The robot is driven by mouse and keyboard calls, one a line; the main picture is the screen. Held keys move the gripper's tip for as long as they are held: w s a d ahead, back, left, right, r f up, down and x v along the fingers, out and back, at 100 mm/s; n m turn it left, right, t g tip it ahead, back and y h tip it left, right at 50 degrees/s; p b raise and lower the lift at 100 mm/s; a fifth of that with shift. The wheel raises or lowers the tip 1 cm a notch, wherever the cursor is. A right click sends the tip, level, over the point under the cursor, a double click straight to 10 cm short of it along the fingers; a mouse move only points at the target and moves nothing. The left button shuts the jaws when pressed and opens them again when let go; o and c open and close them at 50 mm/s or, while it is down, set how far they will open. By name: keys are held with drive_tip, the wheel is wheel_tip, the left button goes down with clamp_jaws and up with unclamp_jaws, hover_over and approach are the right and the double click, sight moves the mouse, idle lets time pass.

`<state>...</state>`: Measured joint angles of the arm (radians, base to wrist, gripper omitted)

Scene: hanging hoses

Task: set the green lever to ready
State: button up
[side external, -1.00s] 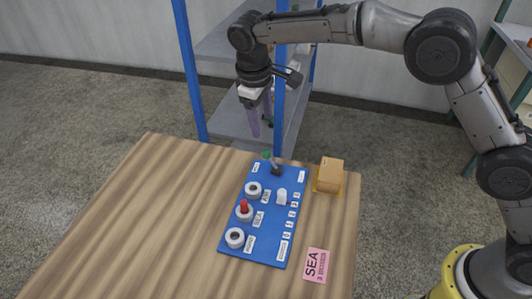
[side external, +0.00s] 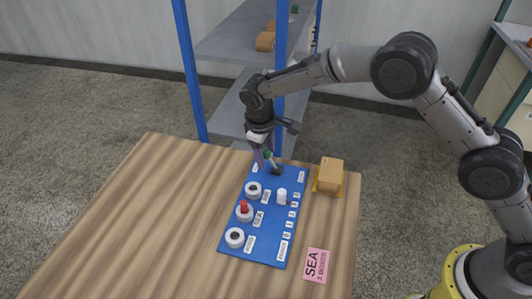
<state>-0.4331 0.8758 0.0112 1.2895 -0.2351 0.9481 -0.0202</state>
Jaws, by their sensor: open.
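The green lever (side external: 267,155) stands at the far end of the blue panel (side external: 233,215) on the table. Its green tip leans to the left of its dark base. My gripper (side external: 265,162) is open and low at the far end of the panel, with its fingers pointing down beside the green tip. I cannot tell whether the fingers touch the lever or straddle it. White labels lie at both far corners of the panel, too small to read.
The panel also bears several white rings (side external: 235,238), a red peg (side external: 244,206) in one ring, and a white knob (side external: 282,196). A brown box (side external: 330,174) stands right of the panel. A pink SEA card (side external: 316,265) lies in front. The table's left side is clear.

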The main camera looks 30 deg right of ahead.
drive_tip(key=shift+f, duration=0.1)
clamp_jaws()
idle(0.3)
idle(1.1)
